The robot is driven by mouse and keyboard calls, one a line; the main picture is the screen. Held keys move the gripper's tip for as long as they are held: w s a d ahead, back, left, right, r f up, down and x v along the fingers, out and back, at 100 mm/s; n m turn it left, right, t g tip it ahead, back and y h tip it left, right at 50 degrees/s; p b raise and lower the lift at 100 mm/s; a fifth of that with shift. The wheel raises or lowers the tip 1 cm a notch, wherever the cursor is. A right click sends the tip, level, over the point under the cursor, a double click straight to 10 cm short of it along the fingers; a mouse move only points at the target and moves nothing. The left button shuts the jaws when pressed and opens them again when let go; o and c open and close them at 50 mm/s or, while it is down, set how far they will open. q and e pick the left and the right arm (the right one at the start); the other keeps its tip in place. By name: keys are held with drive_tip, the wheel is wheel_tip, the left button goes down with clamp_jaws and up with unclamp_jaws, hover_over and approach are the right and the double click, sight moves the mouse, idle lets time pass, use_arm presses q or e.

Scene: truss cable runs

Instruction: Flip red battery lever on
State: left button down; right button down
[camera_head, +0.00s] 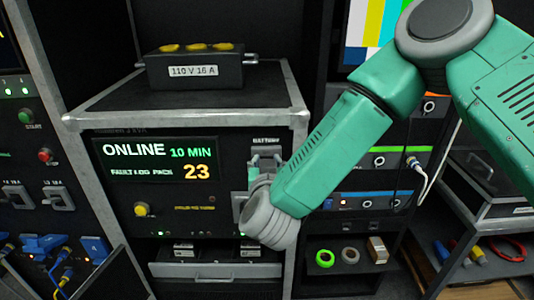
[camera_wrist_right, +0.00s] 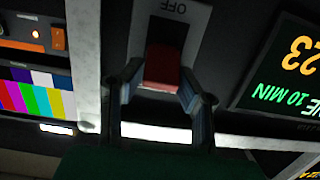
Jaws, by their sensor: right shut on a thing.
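The red battery lever (camera_wrist_right: 163,66) sits on a pale switch plate (camera_wrist_right: 197,20) in the right wrist view, which is upside down. The plate's OFF mark shows at one end; the lever lies away from it. My right gripper (camera_wrist_right: 160,88) has one finger on each side of the lever, shut on it. In the head view my right gripper (camera_head: 266,162) is at the BATTERY panel (camera_head: 266,141), right of the screen; the lever is hidden there. The screen (camera_head: 157,164) reads ONLINE, 10 MIN, fault log pack 23. My left gripper is not in view.
A black box marked 110 V 16 A (camera_head: 194,70) stands on top of the cabinet (camera_head: 240,92). A rack with cables (camera_head: 420,172) stands at the right. Blue connectors (camera_head: 45,243) are at the lower left. A drawer handle (camera_head: 215,270) lies below the panel.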

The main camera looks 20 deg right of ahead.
drive_tip(key=shift+w+r+p, duration=0.15)
drive_tip(key=shift+r+p, duration=0.05)
drive_tip(key=shift+p, duration=0.1)
drive_tip(key=shift+f, duration=0.1)
drive_tip(key=c, duration=1.3)
unclamp_jaws()
drive_tip(key=shift+c, duration=0.2)
drive_tip(key=shift+o, duration=0.7)
drive_tip(key=shift+w+f+g, duration=0.15)
drive_tip(key=shift+g, duration=0.15)
drive_tip(key=shift+s+a, duration=0.1)
drive_tip(key=shift+s, duration=0.25)
drive_tip(key=v, duration=1.1)
